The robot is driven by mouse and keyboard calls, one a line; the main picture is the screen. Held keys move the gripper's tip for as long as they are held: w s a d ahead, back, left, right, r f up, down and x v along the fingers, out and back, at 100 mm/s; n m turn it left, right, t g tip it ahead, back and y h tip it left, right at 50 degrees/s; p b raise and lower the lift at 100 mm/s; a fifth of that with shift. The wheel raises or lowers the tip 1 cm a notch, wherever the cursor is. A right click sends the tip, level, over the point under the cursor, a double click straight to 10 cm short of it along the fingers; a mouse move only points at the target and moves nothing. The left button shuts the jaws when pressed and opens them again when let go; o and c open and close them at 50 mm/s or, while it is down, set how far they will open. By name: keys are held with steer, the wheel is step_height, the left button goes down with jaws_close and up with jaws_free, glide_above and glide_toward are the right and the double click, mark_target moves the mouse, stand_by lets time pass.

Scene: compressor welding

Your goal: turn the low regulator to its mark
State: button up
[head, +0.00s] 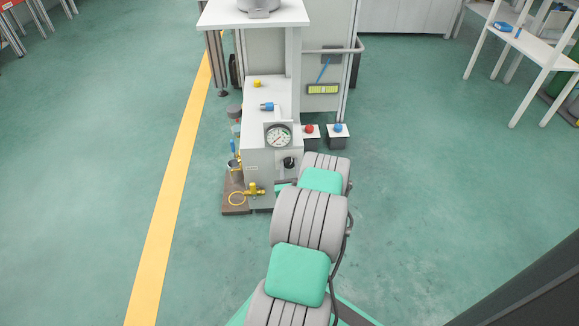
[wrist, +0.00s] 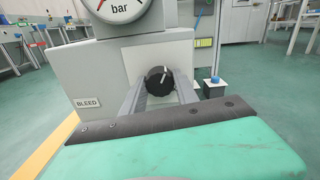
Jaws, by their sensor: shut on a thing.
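The low regulator is a black ribbed knob (wrist: 159,80) with a white pointer line, on a pale plate on the front of a grey cabinet (wrist: 95,72). In the head view the knob (head: 289,162) sits below and right of the round gauge (head: 278,136). In the wrist view the gauge (wrist: 117,8), marked bar, is cut off by the top edge. My gripper (wrist: 160,88) has one finger on each side of the knob and is shut on it. The pointer line leans slightly right of upright. I cannot make out a mark around the knob.
A BLEED label (wrist: 88,102) is left of the knob. A brass valve (head: 254,189) with a yellow ring sits low on the left. Boxes with a red button (head: 309,128) and a blue button (head: 338,127) stand right of the cabinet.

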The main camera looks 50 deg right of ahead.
jaws_close()
